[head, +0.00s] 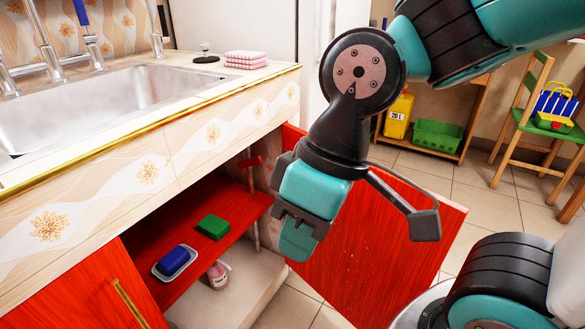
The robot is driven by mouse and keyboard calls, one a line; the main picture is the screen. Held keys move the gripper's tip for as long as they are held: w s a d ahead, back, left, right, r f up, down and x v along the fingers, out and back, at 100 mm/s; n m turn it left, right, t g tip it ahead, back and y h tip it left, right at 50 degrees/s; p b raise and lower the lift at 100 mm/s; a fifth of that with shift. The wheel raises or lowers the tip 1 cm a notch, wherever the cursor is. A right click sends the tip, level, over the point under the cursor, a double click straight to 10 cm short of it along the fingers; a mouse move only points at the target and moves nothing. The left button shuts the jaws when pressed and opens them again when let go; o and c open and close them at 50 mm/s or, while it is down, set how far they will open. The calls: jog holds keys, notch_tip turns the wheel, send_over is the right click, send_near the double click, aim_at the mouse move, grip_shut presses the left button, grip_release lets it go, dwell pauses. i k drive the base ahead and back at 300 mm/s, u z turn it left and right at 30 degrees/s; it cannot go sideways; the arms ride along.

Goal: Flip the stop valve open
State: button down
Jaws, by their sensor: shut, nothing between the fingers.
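The stop valve, with a red lever handle (249,162), is on a thin vertical pipe (252,205) inside the open cabinet under the sink. The handle looks roughly crosswise to the pipe, tilted a little; its right end is close to the cabinet's edge. My gripper (296,243) is shut and empty. It points down in front of the cabinet opening, to the right of and below the valve, nearer the camera. It looks apart from the valve, though the exact depth gap cannot be told.
The open red cabinet door (375,260) stands behind and right of my gripper. A red shelf (222,245) holds a green sponge (213,226) and a blue sponge in a dish (174,261). A pink bottle (218,274) stands below. The sink counter (235,88) overhangs the opening.

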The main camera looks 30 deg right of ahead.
aim_at(246, 163)
jog(key=z, duration=1.5)
jog(key=k, duration=1.15)
jog(key=u, duration=1.75)
jog(key=i, duration=0.5)
jog(key=z, duration=0.05)
